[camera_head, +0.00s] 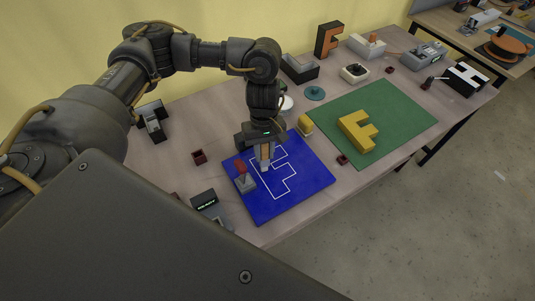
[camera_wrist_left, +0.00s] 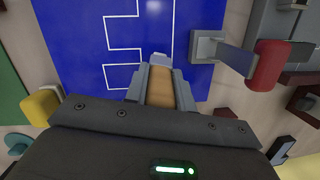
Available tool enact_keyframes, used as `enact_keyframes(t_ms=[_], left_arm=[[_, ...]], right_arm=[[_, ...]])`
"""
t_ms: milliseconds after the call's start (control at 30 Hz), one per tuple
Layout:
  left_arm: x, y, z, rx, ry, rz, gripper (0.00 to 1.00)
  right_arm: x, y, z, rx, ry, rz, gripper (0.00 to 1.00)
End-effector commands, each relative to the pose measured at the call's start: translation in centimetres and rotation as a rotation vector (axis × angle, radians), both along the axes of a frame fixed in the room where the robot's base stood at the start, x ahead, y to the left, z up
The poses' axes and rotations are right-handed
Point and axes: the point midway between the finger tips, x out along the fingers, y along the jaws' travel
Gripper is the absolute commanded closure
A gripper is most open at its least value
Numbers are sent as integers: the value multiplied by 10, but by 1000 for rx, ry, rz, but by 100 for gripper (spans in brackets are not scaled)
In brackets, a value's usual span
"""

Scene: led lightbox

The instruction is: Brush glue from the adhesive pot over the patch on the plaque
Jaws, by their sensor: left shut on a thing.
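The blue plaque (camera_head: 315,181) lies flat on the table, with a white stepped outline marking the patch (camera_head: 283,180). It also fills the upper middle of the left wrist view (camera_wrist_left: 75,50). My left gripper (camera_head: 265,154) points down over the plaque's left part. It is shut on a brush with a tan handle (camera_wrist_left: 160,88) and a pale grey tip (camera_wrist_left: 162,60). The tip is low over the outline's edge; I cannot tell whether it touches. I cannot tell which container is the adhesive pot. My right gripper is not in view.
A grey block with a red-ended lever (camera_head: 244,179) stands on the plaque, left of the gripper. A yellow object (camera_head: 305,125) stands by its far edge. A green mat (camera_head: 405,120) with a yellow letter (camera_head: 358,131) lies right.

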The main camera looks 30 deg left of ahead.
Motion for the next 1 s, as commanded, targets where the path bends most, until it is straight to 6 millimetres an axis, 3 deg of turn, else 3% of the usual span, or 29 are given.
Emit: enact_keyframes(t_ms=[300,1000], left_arm=[[4,14,0,0,0,0,100],[-1,6,0,-1,0,-3,100]], right_arm=[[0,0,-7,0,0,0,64],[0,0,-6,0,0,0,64]])
